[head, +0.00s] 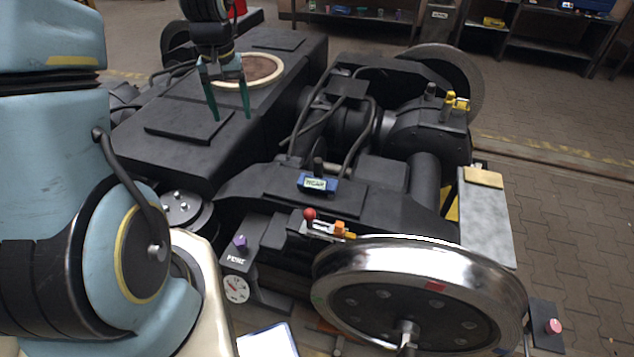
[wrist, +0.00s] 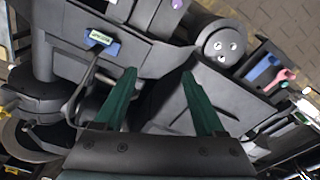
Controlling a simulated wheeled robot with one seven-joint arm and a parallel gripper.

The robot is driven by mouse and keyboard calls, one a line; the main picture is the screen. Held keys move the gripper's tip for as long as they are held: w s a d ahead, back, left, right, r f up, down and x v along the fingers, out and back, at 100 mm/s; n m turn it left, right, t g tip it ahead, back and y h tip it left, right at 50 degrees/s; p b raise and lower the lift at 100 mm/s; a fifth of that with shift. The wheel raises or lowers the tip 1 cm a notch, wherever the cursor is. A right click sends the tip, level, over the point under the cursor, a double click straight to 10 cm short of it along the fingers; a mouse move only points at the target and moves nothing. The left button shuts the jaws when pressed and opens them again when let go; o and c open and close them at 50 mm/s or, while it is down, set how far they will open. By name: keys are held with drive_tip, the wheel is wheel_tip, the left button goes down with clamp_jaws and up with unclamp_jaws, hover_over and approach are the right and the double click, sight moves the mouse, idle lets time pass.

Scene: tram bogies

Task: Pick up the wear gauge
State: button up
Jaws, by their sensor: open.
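A blue block (head: 317,184) with a pale label and a dark upright knob sits on the black bogie frame behind the shiny wheel. Its label looks like "WEAR", though the small lettering is hard to read; I take it as the wear gauge. It also shows in the wrist view as a blue block (wrist: 101,42) at the upper left, beyond the left finger. My gripper (head: 232,118) points down with green fingers apart, over the dark bogie beam, left of and behind the block. In the wrist view my gripper (wrist: 158,72) is open and empty, touching nothing I can see.
A shiny wheel (head: 418,250) stands in front of the block. A red-knobbed lever (head: 310,214) and a dial box with a purple knob (head: 240,243) are nearby. Black hoses (head: 358,140) arch behind the block. A round ring (head: 250,70) lies on the beam behind my gripper.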

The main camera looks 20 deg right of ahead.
drive_tip(key=w+d+f+m+b, duration=0.1)
drive_tip(key=w+d+f, duration=0.2)
drive_tip(key=d+f, duration=0.6)
drive_tip(key=m+b, duration=0.1)
drive_tip(key=b, duration=0.1)
approach(318, 170)
drive_tip(key=shift+w+a+f+g, duration=0.15)
drive_tip(key=shift+w+g, duration=0.25)
drive_tip(key=shift+w, duration=0.85)
drive_tip(key=f, duration=0.1)
drive_tip(key=f+p, duration=0.1)
drive_tip(key=f, duration=0.3)
drive_tip(key=shift+s+d+f+p, duration=0.1)
drive_tip(key=shift+d+p, duration=0.2)
drive_tip(key=shift+d, duration=0.1)
drive_tip(key=shift+s+d+f+p, duration=0.1)
drive_tip(key=shift+f+p, duration=0.55)
drive_tip(key=shift+f, duration=0.85)
drive_tip(key=shift+s+d+f+p, duration=0.1)
drive_tip(key=shift+f+p, duration=0.55)
drive_tip(key=shift+f, duration=0.9)
drive_tip(key=shift+c, duration=0.2)
clamp_jaws()
